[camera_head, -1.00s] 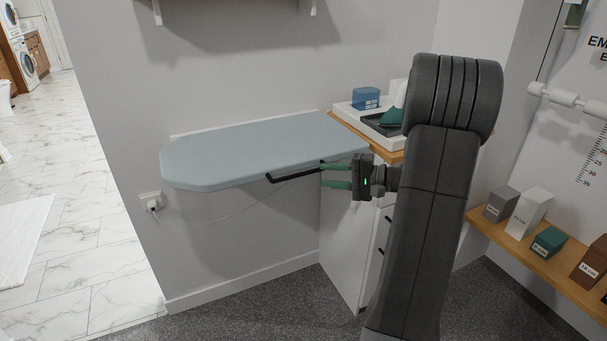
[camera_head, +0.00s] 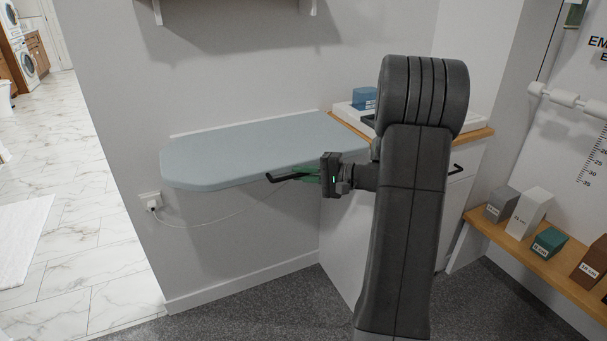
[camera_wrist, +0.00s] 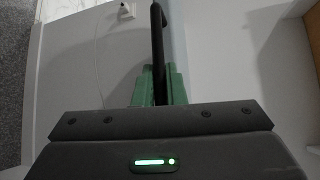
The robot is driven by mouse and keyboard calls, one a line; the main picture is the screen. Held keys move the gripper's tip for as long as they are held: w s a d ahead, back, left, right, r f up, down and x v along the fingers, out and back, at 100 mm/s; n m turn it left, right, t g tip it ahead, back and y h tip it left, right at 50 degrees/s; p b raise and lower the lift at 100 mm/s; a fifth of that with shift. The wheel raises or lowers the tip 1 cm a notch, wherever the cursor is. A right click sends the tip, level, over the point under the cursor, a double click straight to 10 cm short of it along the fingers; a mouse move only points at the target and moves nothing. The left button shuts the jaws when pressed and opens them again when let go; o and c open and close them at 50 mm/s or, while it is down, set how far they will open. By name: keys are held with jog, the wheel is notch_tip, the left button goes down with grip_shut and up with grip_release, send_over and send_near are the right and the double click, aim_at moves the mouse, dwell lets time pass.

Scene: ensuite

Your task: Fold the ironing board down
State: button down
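The ironing board (camera_head: 255,150) has a pale blue-grey top and stands out level from the wall. A black bar handle (camera_head: 283,178) runs under its front edge. My gripper (camera_head: 306,174) has green fingers and is at the right part of this handle, just below the board's edge. In the wrist view the black handle (camera_wrist: 157,40) runs between the two green fingers (camera_wrist: 158,85), which lie close against it on both sides. The gripper looks shut on the handle. The handle's right end is hidden behind my gripper.
A white cabinet with a wooden top (camera_head: 475,134) stands to the right, bearing a tray and a blue box (camera_head: 364,98). A wooden shelf (camera_head: 540,262) with several labelled blocks is at far right. A wall socket (camera_head: 150,201) is left; the floor below the board is clear.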

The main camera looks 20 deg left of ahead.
jog(key=r+p, duration=0.1)
jog(key=r, duration=0.2)
jog(key=r+p, duration=0.1)
jog(key=r, duration=0.3)
jog(key=shift+w+a+r+p, duration=0.15)
jog(key=shift+a+p, duration=0.05)
jog(key=shift+p, duration=0.1)
jog(key=c, duration=1.5)
grip_release()
jog(key=w+d+r, duration=0.1)
jog(key=d, duration=1.2)
jog(key=shift+d+r, duration=0.3)
jog(key=shift+d, duration=0.05)
jog(key=shift+w, duration=0.1)
